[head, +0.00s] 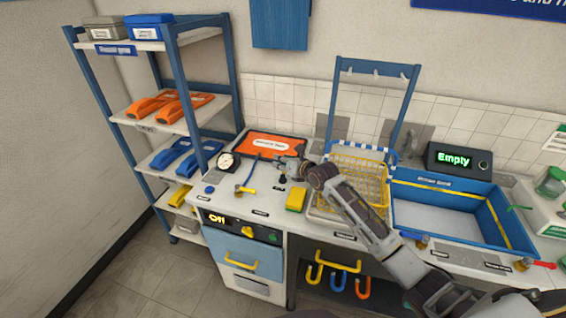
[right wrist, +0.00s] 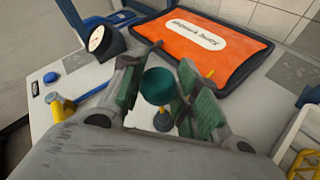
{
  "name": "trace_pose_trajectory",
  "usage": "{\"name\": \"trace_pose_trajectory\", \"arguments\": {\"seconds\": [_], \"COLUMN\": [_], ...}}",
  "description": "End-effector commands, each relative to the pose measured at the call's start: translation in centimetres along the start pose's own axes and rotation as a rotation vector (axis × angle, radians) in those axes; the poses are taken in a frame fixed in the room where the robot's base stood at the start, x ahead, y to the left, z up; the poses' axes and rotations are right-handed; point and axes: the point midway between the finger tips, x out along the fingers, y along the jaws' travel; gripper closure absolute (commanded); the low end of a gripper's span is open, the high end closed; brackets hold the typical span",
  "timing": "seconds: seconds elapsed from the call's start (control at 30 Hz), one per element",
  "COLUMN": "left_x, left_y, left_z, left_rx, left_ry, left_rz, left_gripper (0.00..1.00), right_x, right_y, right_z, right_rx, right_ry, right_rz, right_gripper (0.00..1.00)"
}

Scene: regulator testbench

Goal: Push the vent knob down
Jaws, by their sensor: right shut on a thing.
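In the head view my right gripper (head: 284,168) reaches down from the right to the bench, in front of the orange mat. The knob is mostly hidden by the gripper there. My left gripper is not in view.
A yellow block (head: 296,199) lies close in front. The orange mat (head: 270,147) is behind. A yellow wire basket (head: 358,178) and a blue tray (head: 432,238) are to the right.

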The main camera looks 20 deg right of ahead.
Motion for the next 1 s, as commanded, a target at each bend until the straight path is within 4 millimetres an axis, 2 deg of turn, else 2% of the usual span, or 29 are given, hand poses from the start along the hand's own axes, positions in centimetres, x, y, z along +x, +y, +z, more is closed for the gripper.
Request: {"name": "trace_pose_trajectory", "arguments": {"seconds": [0.03,0.1,0.57,1.0], "left_x": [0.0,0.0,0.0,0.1], "left_y": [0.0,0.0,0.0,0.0], "left_z": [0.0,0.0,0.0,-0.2], "left_rx": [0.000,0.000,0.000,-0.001], "left_ry": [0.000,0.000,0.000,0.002], "left_rz": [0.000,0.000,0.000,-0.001], "left_gripper": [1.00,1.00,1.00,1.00], "right_x": [0.0,0.0,0.4,1.0], "right_y": [0.0,0.0,0.2,0.3], "right_z": [0.0,0.0,-0.1,-1.2], "right_rx": [0.000,0.000,-0.005,-0.004], "right_ry": [0.000,0.000,-0.005,-0.009], "right_rz": [0.001,0.001,0.001,0.008], "right_gripper": [0.92,1.00,1.00,1.00]}}
